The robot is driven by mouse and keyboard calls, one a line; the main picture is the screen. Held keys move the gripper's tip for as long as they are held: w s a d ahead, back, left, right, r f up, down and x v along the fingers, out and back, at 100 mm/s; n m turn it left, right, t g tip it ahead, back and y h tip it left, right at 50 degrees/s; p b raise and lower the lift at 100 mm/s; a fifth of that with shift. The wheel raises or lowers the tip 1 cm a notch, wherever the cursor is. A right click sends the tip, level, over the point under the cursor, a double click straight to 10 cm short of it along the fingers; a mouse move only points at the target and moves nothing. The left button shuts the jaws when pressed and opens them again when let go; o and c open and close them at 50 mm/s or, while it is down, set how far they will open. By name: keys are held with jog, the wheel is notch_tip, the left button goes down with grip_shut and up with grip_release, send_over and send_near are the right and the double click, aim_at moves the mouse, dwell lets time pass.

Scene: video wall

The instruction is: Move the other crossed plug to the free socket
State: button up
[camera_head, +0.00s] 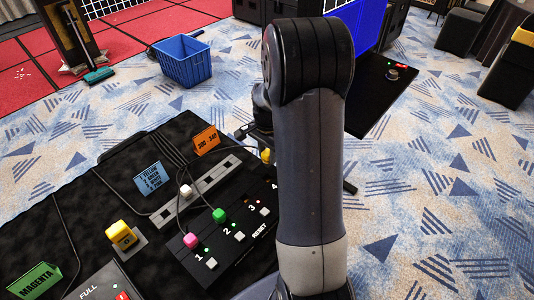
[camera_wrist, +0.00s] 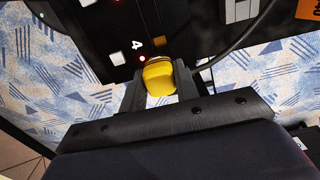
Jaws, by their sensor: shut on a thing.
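A yellow plug (camera_wrist: 158,77) sits between the fingers of my gripper (camera_wrist: 158,84) in the wrist view, beside the label 4 and a red light. My gripper is shut on it; I cannot tell if the plug is seated in socket 4. In the head view, the yellow plug (camera_head: 265,155) shows just left of my arm, which hides the gripper. The black socket panel (camera_head: 222,245) has a pink plug (camera_head: 190,240) at 1 and a green plug (camera_head: 218,215) at 2. No plug shows at 3. A white plug (camera_head: 186,190) stands on the grey strip (camera_head: 214,181) behind.
A blue card (camera_head: 148,178) lists colours by number. Dark cables run behind the panel. A blue crate (camera_head: 183,66) is on the floor beyond.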

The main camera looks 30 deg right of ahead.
aim_at(267, 165)
jog(key=shift+f+b, duration=1.9)
jog(key=shift+f, duration=0.85)
jog(key=shift+f+b, duration=0.7)
jog(key=shift+f, duration=0.2)
